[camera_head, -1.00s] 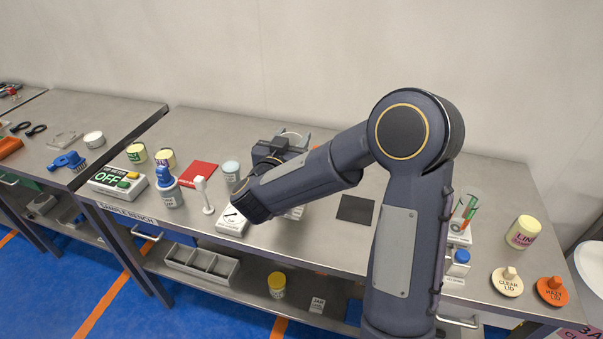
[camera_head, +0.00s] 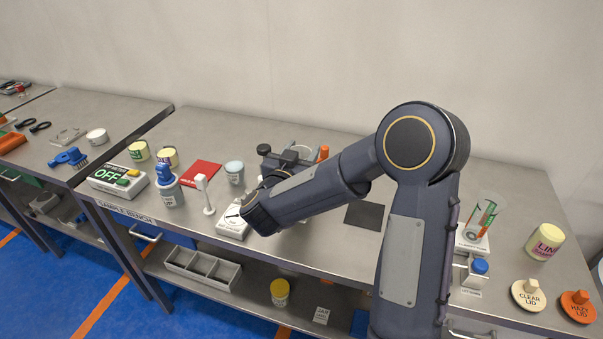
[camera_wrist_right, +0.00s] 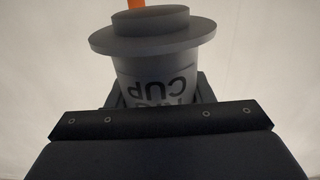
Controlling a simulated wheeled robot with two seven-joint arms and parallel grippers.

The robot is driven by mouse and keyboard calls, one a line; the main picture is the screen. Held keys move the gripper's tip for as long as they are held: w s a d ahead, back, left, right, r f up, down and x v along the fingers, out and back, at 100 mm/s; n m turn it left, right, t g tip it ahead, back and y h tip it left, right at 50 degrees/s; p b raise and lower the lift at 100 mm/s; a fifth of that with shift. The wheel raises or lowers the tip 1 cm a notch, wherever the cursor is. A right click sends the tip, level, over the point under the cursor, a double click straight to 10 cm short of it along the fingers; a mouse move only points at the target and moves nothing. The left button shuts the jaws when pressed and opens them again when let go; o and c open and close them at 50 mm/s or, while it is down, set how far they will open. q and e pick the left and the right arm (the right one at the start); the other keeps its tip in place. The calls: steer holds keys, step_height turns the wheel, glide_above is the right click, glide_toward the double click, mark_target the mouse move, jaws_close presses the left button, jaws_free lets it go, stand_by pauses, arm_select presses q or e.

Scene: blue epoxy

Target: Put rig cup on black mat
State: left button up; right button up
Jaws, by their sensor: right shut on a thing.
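The rig cup (camera_wrist_right: 155,78) is a grey cup with a wide flange, filling the upper middle of the right wrist view. Its lettering reads upside down there. My right gripper (camera_wrist_right: 158,98) is shut on it, with a finger at each side of its body. In the head view my right forearm hides most of the gripper and the cup. The black mat (camera_head: 365,216) lies flat and bare on the bench, to the right of my forearm. My left gripper is out of view.
An orange piece (camera_wrist_right: 136,4) shows behind the cup. Left of my forearm are a white dial gauge (camera_head: 233,226), a white post (camera_head: 205,195) and a red mat (camera_head: 201,173). A tube stand (camera_head: 472,243) and a yellow tin (camera_head: 544,242) stand to the right.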

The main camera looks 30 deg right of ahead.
step_height(320, 180, down, 4)
steer(key=b, duration=0.2)
steer(key=shift+b, duration=0.3)
steer(key=shift+r, duration=0.15)
steer(key=o, duration=1)
steer(key=shift+f, duration=0.2)
